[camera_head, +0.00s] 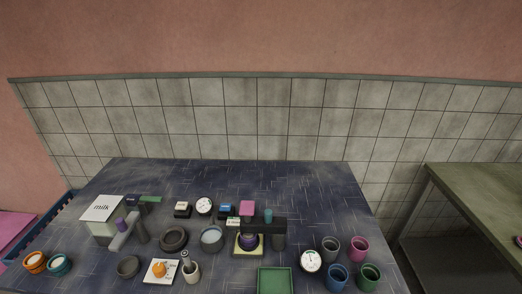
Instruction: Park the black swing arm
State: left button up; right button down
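The black swing arm (262,225) is on the dark blue table, right of the middle. It reaches left from a dark upright post (279,240) and lies level over a yellow-edged base (236,250) with a dark purple round piece (248,241) on it. A teal knob (268,215) stands up at the arm. A pink block (247,208) is just behind its left end. Whether the arm touches the purple piece, I cannot tell. Neither of my grippers is in the head view.
Several cups, including a pink one (360,246), stand at the right, beside a white dial (311,261). A green tray (275,279) lies in front. The back of the table is clear.

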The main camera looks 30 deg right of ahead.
aim_at(269, 223)
jog(key=z, duration=0.9)
